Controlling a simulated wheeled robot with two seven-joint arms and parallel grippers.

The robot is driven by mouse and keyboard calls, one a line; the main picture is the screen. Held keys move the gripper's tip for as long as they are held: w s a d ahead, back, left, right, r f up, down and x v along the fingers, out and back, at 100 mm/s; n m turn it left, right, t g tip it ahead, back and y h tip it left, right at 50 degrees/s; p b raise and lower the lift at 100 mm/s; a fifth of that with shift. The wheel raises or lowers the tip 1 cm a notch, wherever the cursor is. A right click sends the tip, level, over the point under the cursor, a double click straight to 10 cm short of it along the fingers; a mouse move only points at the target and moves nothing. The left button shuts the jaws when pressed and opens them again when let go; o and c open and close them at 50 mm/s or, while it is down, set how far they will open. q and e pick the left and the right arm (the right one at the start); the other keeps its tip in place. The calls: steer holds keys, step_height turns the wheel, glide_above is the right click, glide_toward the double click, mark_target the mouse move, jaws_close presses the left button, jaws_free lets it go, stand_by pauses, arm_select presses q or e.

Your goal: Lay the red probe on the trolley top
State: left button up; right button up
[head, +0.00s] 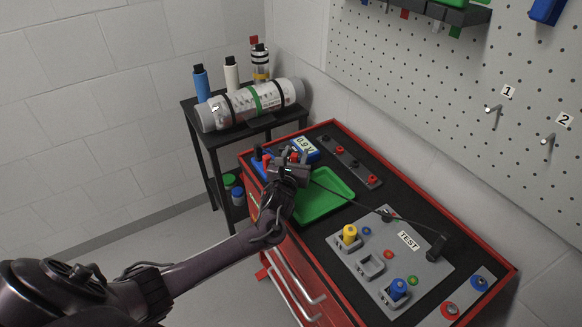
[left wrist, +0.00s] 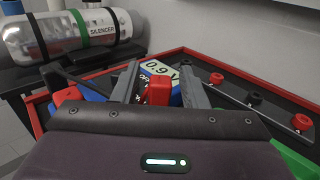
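My left gripper (head: 287,160) is over the far left end of the trolley top (head: 410,208), a black surface with a red rim. In the left wrist view its two grey fingers stand apart. A red upright piece, which looks like the red probe (left wrist: 158,91), is between them with small gaps at its sides. Its lower part is hidden by the gripper body. A second red piece (left wrist: 68,96) is left of the fingers. Behind is the blue and white meter (head: 305,150), with large digits on its face. My right gripper is not in view.
A green tray (head: 325,195) lies beside the gripper. A thin black cable runs right to a black piece (head: 437,248) at the grey test board (head: 430,263). A black side stand (head: 205,133) holds a silencer cylinder (head: 250,103) and bottles. A pegboard (head: 450,80) rises behind.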

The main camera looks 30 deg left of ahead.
arm_select(q)
steer(key=v, duration=1.1)
steer(key=shift+s+b, duration=0.25)
steer(key=shift+b, duration=0.05)
